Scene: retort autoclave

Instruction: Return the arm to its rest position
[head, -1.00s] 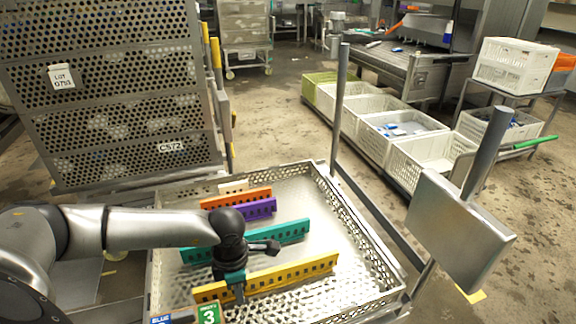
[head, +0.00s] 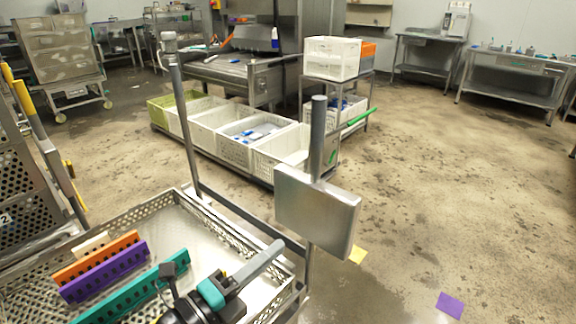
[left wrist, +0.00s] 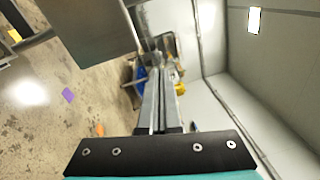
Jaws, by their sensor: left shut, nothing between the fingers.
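My left gripper (head: 276,247) is at the bottom of the head view, over the right part of the perforated metal tray (head: 133,215). Its grey fingers are shut together with nothing between them and point up and right in the picture. In the left wrist view the shut fingers (left wrist: 157,80) point away from the camera, with floor and a pale wall beyond. Most of my left arm is out of the picture. My right gripper is in neither view.
Orange (head: 98,257), purple (head: 104,273) and teal (head: 130,293) slotted strips lie in the tray. A metal box on a post (head: 318,209) stands at its right. White crates (head: 217,127) are beyond. Open floor lies to the right, with a purple sheet (head: 450,305).

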